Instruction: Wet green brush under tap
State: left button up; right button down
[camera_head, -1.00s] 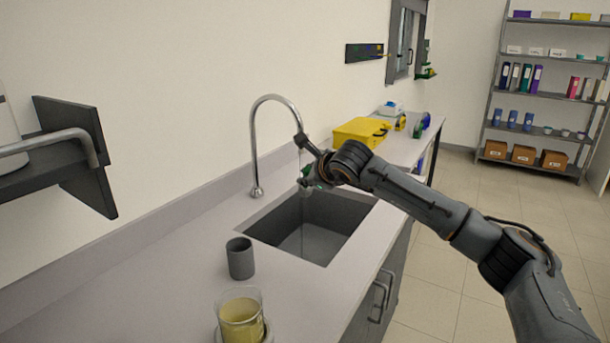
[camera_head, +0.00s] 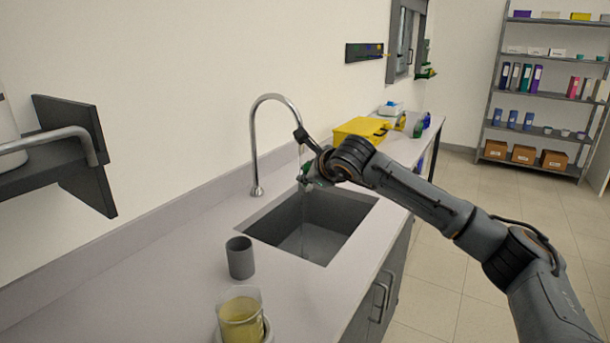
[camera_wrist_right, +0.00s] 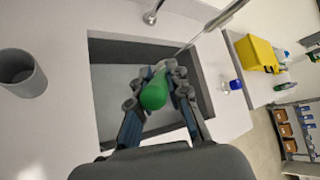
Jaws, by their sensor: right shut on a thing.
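The green brush (camera_wrist_right: 154,92) is held between the fingers of my right gripper (camera_wrist_right: 157,88), over the sink (camera_wrist_right: 111,106). In the head view my right gripper (camera_head: 308,180) is just below the tap's outlet, and the brush is mostly hidden by it. The tap (camera_head: 257,135) is a curved metal spout at the back of the sink. A thin stream runs from its outlet down past the gripper in the head view. I cannot tell whether the stream touches the brush. My left gripper is not in view.
A grey cup (camera_head: 240,258) and a glass beaker of yellow liquid (camera_head: 241,318) stand left of the sink (camera_head: 345,213). A yellow case (camera_head: 359,130) and small bottles are beyond it. A dark shelf (camera_head: 60,160) juts out at left.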

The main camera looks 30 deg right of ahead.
aim_at(308, 167)
jog(key=shift+s+a+r, duration=0.4)
jog(key=shift+s+r, duration=0.35)
jog(key=shift+s, duration=0.1)
jog(key=shift+s+a+r, duration=0.35)
jog(key=shift+s+r, duration=0.4)
jog(key=shift+s, duration=0.05)
